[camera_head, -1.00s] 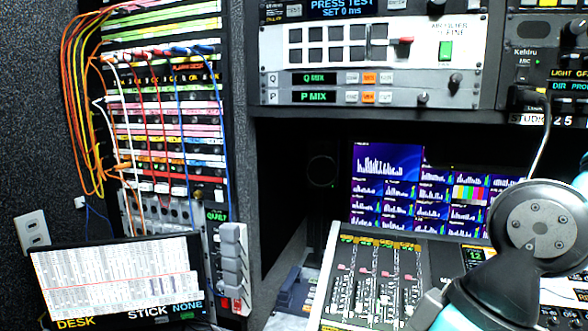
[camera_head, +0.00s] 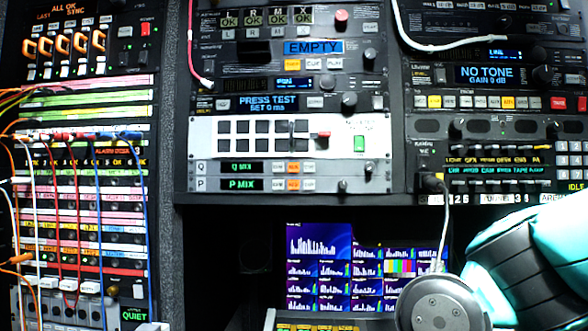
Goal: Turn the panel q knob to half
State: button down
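The Q panel (camera_head: 215,168) is a slim rack unit with a green "Q MIX" display, in the middle of the head view. Its small dark knob (camera_head: 369,168) sits near the right end of that row; its pointer is too small to read. The P panel (camera_head: 215,185) with "P MIX" lies directly below, and its knob (camera_head: 342,186) is a little further left. My gripper is not in view. Only links of my arm show at the lower right, below and right of the Q panel, apart from its knob in the picture.
A white panel (camera_head: 205,150) with dark buttons and a red lever sits just above Q. Coloured patch cables (camera_head: 70,200) hang at the left. A white cable (camera_head: 440,220) hangs right of the monitors (camera_head: 318,255). The space before the Q panel looks clear.

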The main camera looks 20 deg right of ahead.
aim_at(369, 167)
jog(key=k, duration=0.65)
jog(key=u, duration=0.6)
jog(key=i, duration=1)
